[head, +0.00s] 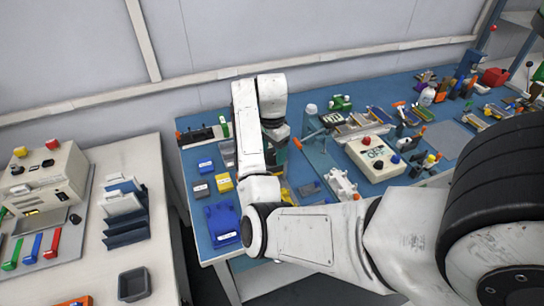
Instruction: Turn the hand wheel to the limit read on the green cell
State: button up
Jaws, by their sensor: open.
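My gripper (277,138) points down over the left part of the blue bench, below my white wrist. My forearm covers part of it, and its fingertips are hard to make out; its jaws are open. A small green upright piece (225,127) stands beside a black fixture at the bench's back left, left of my gripper. A green bar (12,255) lies with a blue and a red one on the left table. I cannot tell which is the green cell, and no limit is readable. I cannot make out the hand wheel; my arm hides part of the bench.
Blue, grey and yellow blocks and a blue bin (222,222) sit at the blue bench's (193,147) left end. A white button box (375,157) and many small tools crowd its right. The left table holds a control box (45,180), a rack (126,232) and a grey tray (133,284).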

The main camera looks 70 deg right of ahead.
jog(key=shift+f, duration=0.55)
jog(key=c, duration=1.1)
jog(key=shift+o, duration=0.2)
jog(key=shift+r+m, duration=0.1)
jog(key=shift+m, duration=0.3)
jog(key=m+p, duration=0.1)
jog(key=m, duration=0.3)
jog(key=shift+m+p, duration=0.3)
jog(key=shift+m, duration=0.1)
jog(key=m, duration=0.5)
jog(key=shift+d+m, duration=0.1)
jog(key=shift+m, duration=0.6)
